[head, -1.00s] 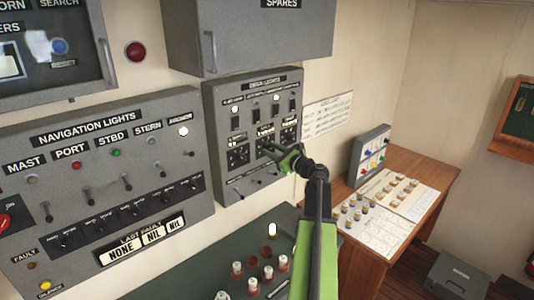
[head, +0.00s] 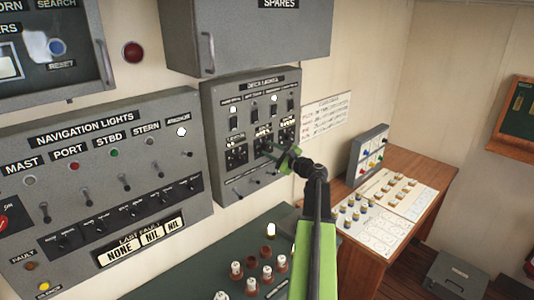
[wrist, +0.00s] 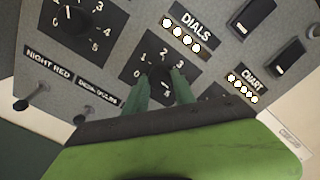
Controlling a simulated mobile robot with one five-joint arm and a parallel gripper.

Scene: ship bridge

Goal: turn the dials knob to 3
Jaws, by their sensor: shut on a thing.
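The dials knob (wrist: 159,76) is a small dark knob on a black scale plate, under the DIALS label (wrist: 190,24) in the wrist view. The numbers 0, 1, 2, 3 and 5 show around it. Its pointer is mostly hidden between my fingers, so I cannot read its setting. My gripper (wrist: 160,84) has its two green fingers on either side of the knob and is shut on it.
A second knob (wrist: 74,17) sits upper left in the wrist view. Rocker switches (wrist: 252,16), the CHART lamps (wrist: 243,88) and toggle levers (wrist: 37,96) are close by. The navigation lights panel (head: 100,215) is to the left, a console with pegs (head: 185,262) below.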

